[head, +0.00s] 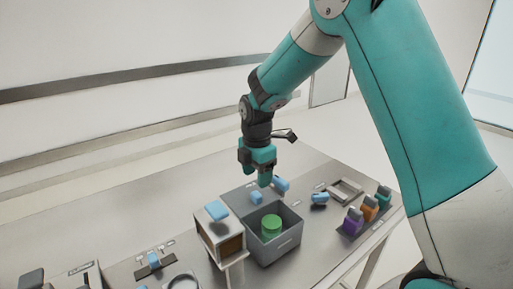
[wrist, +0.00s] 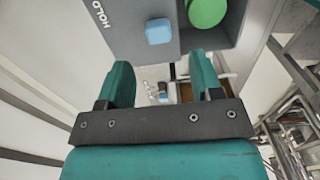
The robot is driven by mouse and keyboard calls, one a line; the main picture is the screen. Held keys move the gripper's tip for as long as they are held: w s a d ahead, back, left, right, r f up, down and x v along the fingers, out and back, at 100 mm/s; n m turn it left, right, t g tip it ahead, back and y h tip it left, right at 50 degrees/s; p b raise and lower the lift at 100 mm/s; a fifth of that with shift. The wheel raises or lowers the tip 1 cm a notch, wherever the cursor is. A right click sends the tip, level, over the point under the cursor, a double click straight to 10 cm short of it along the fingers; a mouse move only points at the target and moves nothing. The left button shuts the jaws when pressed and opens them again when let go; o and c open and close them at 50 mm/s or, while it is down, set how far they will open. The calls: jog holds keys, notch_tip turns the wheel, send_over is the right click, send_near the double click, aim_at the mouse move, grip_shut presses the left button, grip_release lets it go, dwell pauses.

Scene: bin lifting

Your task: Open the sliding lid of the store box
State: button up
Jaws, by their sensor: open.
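The grey store box (head: 287,252) stands on the table in the middle of the head view. Its opening shows a green cylinder (head: 271,227) inside, also seen in the wrist view (wrist: 207,10). The grey sliding lid (head: 236,197) lies off to the back left of the opening, which is largely uncovered. The lid carries a blue handle (head: 256,197), which shows in the wrist view (wrist: 158,31) beside the word HOLD. My gripper (head: 264,181) is open and empty above the lid, pointing down. In the wrist view the handle lies just beyond the fingertips (wrist: 161,65), apart from them.
A small raised box (head: 228,246) with a blue block on top stands close left of the store box. Behind is another blue piece (head: 281,184). To the right are a blue-topped item (head: 319,199), a grey tray (head: 346,189) and purple, orange and green items (head: 369,210).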

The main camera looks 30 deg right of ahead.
aim_at(257, 194)
notch_tip(257, 194, up, 10)
jog(key=b, duration=0.1)
dwell(0.5)
jog(key=s+a+m+y, duration=0.1)
jog(key=s+a+m, duration=0.3)
jog(key=s, duration=0.5)
jog(key=s+a+m+y, duration=0.1)
jog(key=s+a+m, duration=0.3)
jog(key=s, duration=0.5)
jog(key=s+a+r+m+y, duration=0.1)
jog(key=s+a+m, duration=0.3)
jog(key=s, duration=0.5)
jog(key=shift+s+a+m+y, duration=0.2)
jog(key=shift+s+m+y, duration=0.2)
jog(key=shift+y, duration=0.2)
jog(key=shift+r, duration=0.1)
